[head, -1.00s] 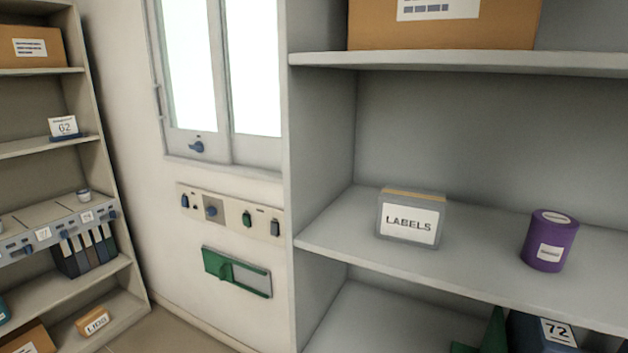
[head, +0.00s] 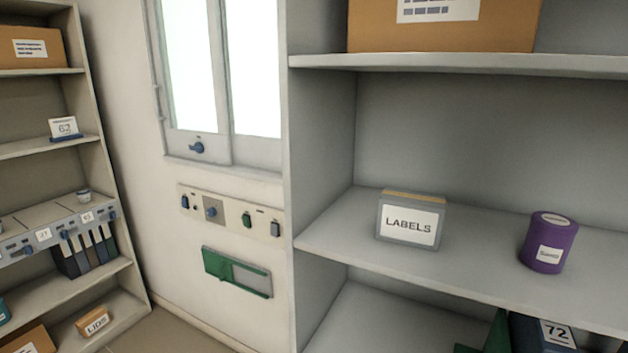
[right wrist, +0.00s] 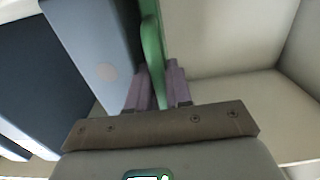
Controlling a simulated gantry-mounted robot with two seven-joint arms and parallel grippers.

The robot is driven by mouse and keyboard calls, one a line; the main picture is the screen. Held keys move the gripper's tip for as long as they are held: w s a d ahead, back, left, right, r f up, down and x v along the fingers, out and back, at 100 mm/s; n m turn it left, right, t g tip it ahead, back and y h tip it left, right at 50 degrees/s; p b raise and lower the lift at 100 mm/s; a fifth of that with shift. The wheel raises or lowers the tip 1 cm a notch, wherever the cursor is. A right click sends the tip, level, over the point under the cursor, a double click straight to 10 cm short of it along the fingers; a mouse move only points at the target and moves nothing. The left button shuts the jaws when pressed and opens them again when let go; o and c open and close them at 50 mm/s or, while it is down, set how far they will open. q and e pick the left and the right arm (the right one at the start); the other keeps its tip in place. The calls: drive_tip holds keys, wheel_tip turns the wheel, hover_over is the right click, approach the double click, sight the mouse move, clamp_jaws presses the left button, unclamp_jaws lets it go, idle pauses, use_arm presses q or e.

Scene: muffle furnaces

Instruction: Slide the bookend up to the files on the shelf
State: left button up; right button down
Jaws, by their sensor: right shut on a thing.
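The green bookend (head: 497,335) shows at the bottom edge of the head view, on the lower shelf, its upright plate just left of a dark blue file (head: 530,335) with a "72" label. Most of both is cut off. In the right wrist view my right gripper (right wrist: 156,92) is shut on the bookend's upright green plate (right wrist: 151,45), one pinkish finger on each side. A grey-blue file (right wrist: 88,45) and a dark file (right wrist: 40,75) stand to the left of the plate. I cannot tell whether plate and file touch. My left gripper is not in view.
The shelf above (head: 350,240) carries a "LABELS" box (head: 410,222) and a purple canister (head: 547,242). The lower shelf (head: 365,325) is clear left of the bookend. In the right wrist view, bare shelf (right wrist: 225,95) lies right of the plate.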

drive_tip(key=shift+s+d, duration=0.2)
drive_tip(key=shift+d, duration=0.2)
idle(0.6)
drive_tip(key=c, duration=0.9)
unclamp_jaws()
drive_tip(key=shift+s+a, duration=0.1)
drive_tip(key=shift+p+v, duration=2.3)
drive_tip(key=shift+v, duration=2.1)
